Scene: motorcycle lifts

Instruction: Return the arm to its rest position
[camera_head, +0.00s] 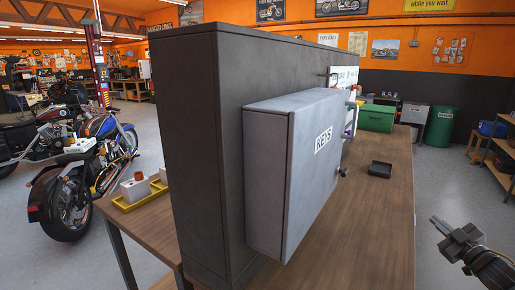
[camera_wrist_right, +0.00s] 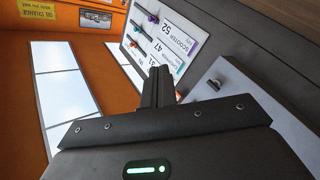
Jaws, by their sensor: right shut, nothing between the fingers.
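My right gripper (camera_head: 440,224) is at the lower right of the head view, in the air to the right of the wooden workbench (camera_head: 388,235). Its fingers are shut together with nothing between them, and they show in the right wrist view (camera_wrist_right: 159,75). It is apart from the grey key cabinet (camera_head: 318,170), whose front is labelled KEYS. The cabinet is fixed to a dark upright panel (camera_head: 200,120) standing on the bench. In the right wrist view, a white key board (camera_wrist_right: 165,40) with tags and coloured keys is beyond the fingers. My left gripper is not in view.
A black tray (camera_head: 380,169) and a green box (camera_head: 376,117) are on the bench. A green bin (camera_head: 440,126) and wooden shelves (camera_head: 500,150) stand at the right. Open floor (camera_head: 435,185) lies between bench and shelves. Motorcycles (camera_head: 70,190) stand at the left.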

